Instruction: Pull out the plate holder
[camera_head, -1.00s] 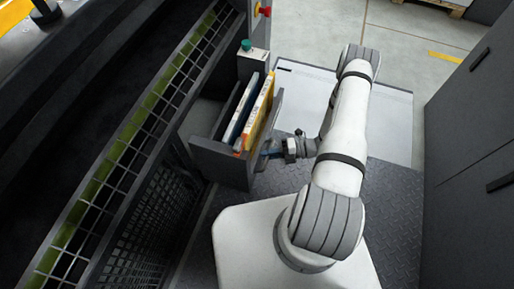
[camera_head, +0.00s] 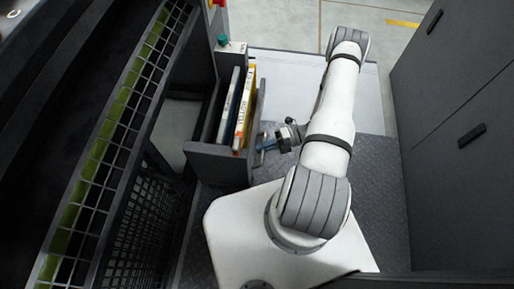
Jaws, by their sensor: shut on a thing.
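The plate holder (camera_head: 217,163) is a dark grey open-topped drawer that sticks out from the machine on the left. Two upright plates stand in it, a yellow one (camera_head: 245,112) with lettering on its edge and a bluish-white one (camera_head: 228,108) to its left. My gripper (camera_head: 266,143) is at the holder's right-hand front face, shut on it. The fingertips are small and partly dark against the holder, so the exact grip point is hard to see.
A wire mesh guard (camera_head: 125,140) runs along the machine on the left. A post with a green button (camera_head: 224,42) stands behind the holder. Dark grey cabinets (camera_head: 455,130) stand on the right. Patterned dark floor (camera_head: 378,185) lies between.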

